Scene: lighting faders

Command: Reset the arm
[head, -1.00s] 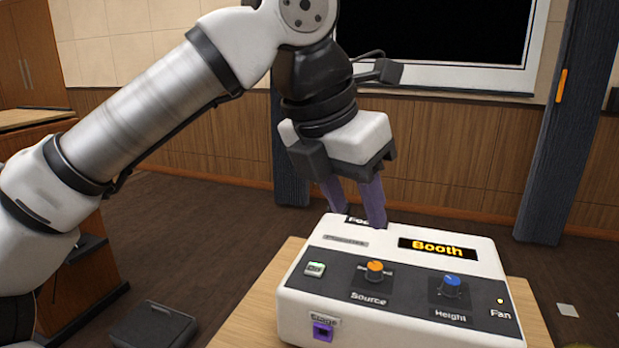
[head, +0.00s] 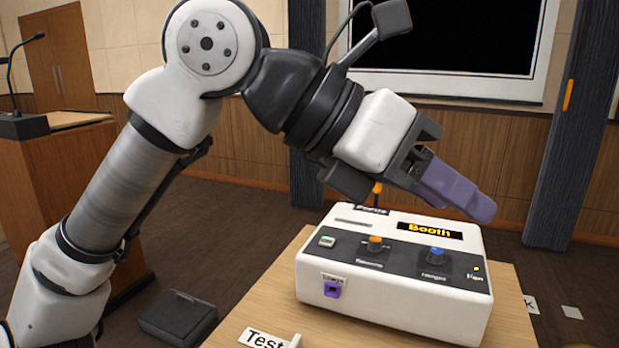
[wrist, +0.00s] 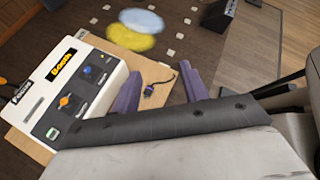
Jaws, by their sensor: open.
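My gripper (head: 455,188) has purple fingers and hangs in the air above the back right of the white control box. In the head view the fingers overlap each other. In the wrist view my gripper (wrist: 160,92) shows its two fingers apart with nothing between them. The control box (head: 390,312) stands on a wooden table and has a lit Booth display (head: 430,230), an orange knob (head: 375,241), a blue knob (head: 437,253) and a purple socket (head: 332,288). The box also shows at the left of the wrist view (wrist: 95,60).
The wooden table (head: 505,330) has a Test label (head: 263,338) at its front. A lectern (head: 60,190) stands at the left, and a dark box (head: 177,317) is on the floor.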

